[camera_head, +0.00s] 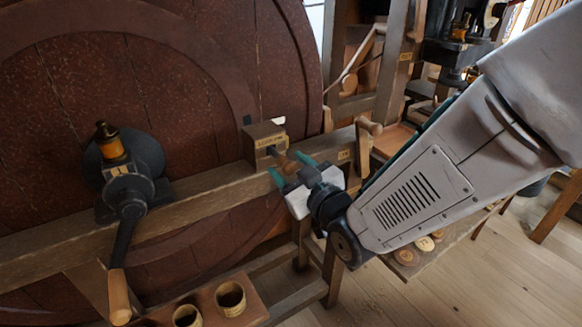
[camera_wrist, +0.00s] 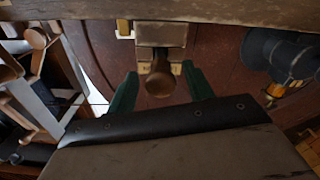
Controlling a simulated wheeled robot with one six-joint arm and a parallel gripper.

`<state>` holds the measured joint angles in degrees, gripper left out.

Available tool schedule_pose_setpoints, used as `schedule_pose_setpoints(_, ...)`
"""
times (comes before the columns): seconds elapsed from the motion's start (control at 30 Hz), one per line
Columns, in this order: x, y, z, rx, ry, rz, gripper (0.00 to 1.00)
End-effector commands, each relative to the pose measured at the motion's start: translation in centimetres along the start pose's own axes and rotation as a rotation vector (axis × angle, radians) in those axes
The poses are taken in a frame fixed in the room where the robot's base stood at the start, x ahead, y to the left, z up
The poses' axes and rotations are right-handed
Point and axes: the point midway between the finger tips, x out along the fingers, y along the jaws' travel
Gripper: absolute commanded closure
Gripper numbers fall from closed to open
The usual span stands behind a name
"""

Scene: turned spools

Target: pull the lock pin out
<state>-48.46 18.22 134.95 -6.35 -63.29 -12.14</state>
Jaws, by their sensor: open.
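The lock pin (camera_head: 285,163) has a turned brown wooden knob and sticks out of a small wooden block (camera_head: 262,140) with a yellow label, fixed on the wooden beam. In the wrist view the pin's knob (camera_wrist: 159,84) faces me, and the block (camera_wrist: 160,34) is behind it. My gripper (camera_head: 290,168) has green fingers, open, one on each side of the knob. In the wrist view the gripper (camera_wrist: 160,90) shows a gap between each finger and the knob. The pin's shaft is mostly hidden.
A crank with a wooden handle (camera_head: 119,297) and a brass-topped dark housing (camera_head: 130,165) is on the beam at left. A large red-brown wheel (camera_head: 180,60) stands behind. A wooden peg handle (camera_head: 369,128) rises right of the block. Wooden cups (camera_head: 230,298) sit below.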

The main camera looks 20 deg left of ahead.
Motion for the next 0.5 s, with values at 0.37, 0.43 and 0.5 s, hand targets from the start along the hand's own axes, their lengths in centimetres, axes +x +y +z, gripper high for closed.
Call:
schedule_pose_setpoints(0.37,-5.2,0.1,0.0,0.000,-0.001,0.000,0.48)
schedule_pose_setpoints(0.43,-6.2,0.1,0.0,0.000,0.000,0.001,0.48)
schedule_pose_setpoints(0.5,-7.0,0.1,0.0,0.000,-0.001,0.001,0.48)
